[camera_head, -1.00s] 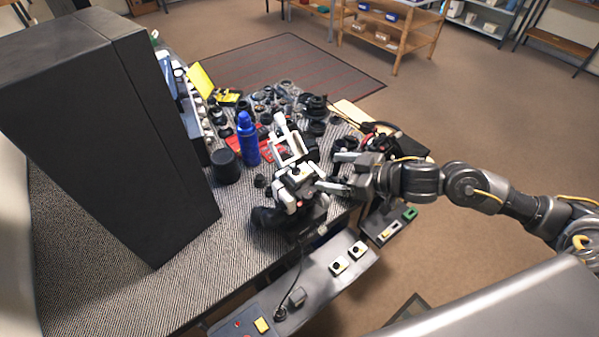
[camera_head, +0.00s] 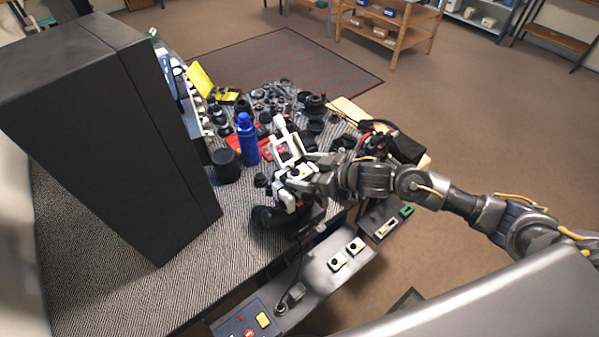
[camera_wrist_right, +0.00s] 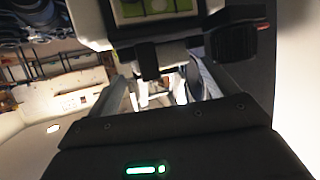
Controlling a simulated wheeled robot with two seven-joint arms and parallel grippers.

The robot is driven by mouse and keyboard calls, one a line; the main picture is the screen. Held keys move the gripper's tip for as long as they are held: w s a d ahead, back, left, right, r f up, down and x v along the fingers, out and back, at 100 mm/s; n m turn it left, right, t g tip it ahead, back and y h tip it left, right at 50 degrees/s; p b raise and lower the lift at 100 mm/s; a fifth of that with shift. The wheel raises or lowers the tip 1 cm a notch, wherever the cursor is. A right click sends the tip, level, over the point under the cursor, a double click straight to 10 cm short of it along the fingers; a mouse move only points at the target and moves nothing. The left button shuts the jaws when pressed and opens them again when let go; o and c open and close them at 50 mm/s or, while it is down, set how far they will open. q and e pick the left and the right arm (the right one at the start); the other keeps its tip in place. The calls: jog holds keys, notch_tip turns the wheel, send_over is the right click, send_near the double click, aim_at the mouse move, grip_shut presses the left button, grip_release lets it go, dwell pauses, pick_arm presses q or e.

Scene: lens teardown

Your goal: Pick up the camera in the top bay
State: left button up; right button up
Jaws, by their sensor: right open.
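My right gripper (camera_head: 308,172) is open at the white-and-black device (camera_head: 290,195) near the table's front edge. Its jaws are small and partly hidden there. In the right wrist view my right gripper (camera_wrist_right: 160,92) has its fingers apart, with pale parts visible between them. A light-coloured body with a green screen (camera_wrist_right: 155,8) and a black knob (camera_wrist_right: 235,40) fills the top of that view, close above the fingers. I cannot tell whether the fingers touch it. No camera in a top bay can be made out for certain. My left gripper is not in view.
A tall black cabinet (camera_head: 105,130) stands on the left of the table. A blue bottle (camera_head: 247,140) and a black cylinder (camera_head: 225,166) stand behind the device. Several dark lens parts crowd the far table. A grey control panel (camera_head: 310,285) lies in front.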

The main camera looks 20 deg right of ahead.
jog(key=shift+s, duration=0.1)
jog(key=c, duration=1.1)
jog(key=shift+f, duration=0.1)
